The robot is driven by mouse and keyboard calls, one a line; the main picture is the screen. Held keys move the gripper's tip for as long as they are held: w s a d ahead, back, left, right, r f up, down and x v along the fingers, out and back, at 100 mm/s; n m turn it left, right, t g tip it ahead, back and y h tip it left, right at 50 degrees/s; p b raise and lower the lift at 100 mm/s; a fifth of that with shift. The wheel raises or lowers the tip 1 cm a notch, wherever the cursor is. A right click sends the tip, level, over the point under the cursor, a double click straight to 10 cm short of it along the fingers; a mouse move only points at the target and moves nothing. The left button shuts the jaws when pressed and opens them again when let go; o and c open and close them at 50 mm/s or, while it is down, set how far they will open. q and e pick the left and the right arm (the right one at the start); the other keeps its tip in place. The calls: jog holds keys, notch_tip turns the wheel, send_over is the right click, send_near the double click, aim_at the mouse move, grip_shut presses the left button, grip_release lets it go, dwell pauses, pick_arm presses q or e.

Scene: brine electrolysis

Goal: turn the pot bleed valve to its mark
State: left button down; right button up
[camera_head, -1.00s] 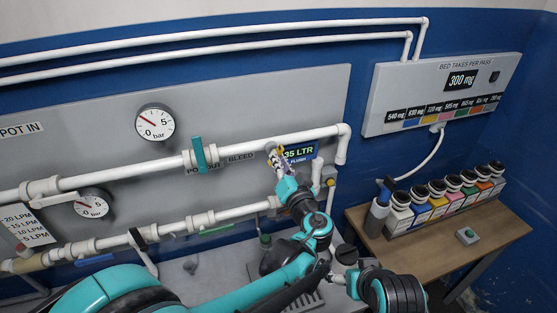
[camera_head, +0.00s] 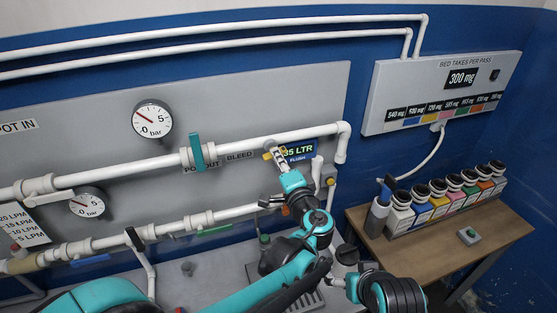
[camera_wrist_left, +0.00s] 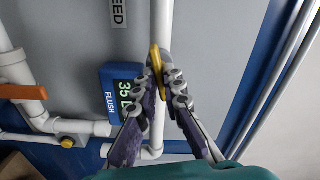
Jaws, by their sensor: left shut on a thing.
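The pot bleed valve shows as a yellow handle (camera_wrist_left: 155,58) on a white vertical pipe in the left wrist view. In the head view the left gripper (camera_head: 277,154) reaches up to the handle beside the display. The valve's mark cannot be made out.
A blue display (camera_head: 299,151) reading 35 LTR and FLUSH sits close to my left gripper. An orange handle (camera_wrist_left: 23,92) and white pipes are nearby.

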pick_arm(q)
jog(key=shift+w+a+r+m, duration=0.1)
jog(key=shift+m, duration=1.5)
jog(key=c, duration=1.9)
grip_release()
jog(key=shift+o, duration=1.3)
jog(key=shift+w+a, duration=0.15)
jog(key=shift+w, duration=0.05)
jog(key=shift+s, duration=0.1)
jog(key=v, duration=0.7)
jog(key=shift+s, duration=0.15)
